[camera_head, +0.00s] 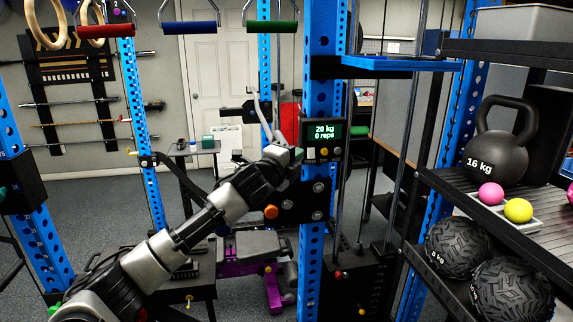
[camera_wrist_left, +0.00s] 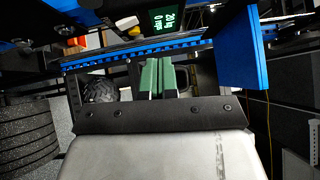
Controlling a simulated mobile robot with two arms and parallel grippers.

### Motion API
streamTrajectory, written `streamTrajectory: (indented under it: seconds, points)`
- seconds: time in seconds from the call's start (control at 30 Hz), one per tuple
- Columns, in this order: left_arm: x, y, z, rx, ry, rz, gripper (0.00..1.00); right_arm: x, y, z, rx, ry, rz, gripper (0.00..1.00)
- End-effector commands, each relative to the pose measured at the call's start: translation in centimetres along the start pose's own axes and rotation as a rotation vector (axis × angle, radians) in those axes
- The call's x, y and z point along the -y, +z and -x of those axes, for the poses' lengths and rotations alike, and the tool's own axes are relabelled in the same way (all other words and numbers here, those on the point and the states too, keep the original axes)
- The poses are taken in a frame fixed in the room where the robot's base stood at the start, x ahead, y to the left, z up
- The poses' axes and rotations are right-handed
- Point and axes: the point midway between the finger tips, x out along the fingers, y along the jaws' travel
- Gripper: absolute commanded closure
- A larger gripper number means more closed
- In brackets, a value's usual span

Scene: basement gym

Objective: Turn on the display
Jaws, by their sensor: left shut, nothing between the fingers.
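The display (camera_head: 325,131) is a small dark box on the blue rack upright, and its screen is lit with green text reading "20 kg" and "0 reps". A row of small buttons (camera_head: 323,152), one of them yellow, sits below the screen. My left gripper (camera_head: 298,155) is just left of the display's lower edge, with its green fingertips shut and empty. In the left wrist view the fingertips (camera_wrist_left: 157,76) are together, and the lit display (camera_wrist_left: 165,19) shows beyond them near the top edge. I cannot tell whether the fingers touch the box. My right gripper is not in view.
Cable rods and a blue shelf (camera_head: 405,64) are right of the display. A rack at right holds a 16 kg kettlebell (camera_head: 497,150) and black balls (camera_head: 460,247).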

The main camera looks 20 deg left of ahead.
Motion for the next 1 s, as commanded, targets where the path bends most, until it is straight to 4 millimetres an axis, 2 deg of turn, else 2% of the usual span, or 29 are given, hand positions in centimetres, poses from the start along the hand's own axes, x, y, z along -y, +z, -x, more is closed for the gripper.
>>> streamTrajectory:
  seconds: [0.13,0.3,0.47,0.83,0.93,1.0]
  points:
    - [0.4,0.1,2.2,-0.001,-0.003,-0.002,1.00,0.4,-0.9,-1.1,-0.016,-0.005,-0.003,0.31]
    - [0.7,0.0,3.3,-0.001,-0.001,-0.001,1.00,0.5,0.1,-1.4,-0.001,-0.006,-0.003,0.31]
    - [0.9,0.0,3.5,-0.001,0.000,0.000,1.00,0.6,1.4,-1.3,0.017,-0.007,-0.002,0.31]
    - [0.8,0.0,3.5,-0.001,0.000,0.001,1.00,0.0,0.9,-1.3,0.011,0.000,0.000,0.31]
    - [-0.5,0.1,3.3,0.003,0.017,0.022,1.00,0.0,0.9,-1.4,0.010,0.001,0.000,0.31]
    - [-3.1,0.3,3.0,0.014,0.049,0.067,1.00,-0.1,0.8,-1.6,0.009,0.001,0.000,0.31]
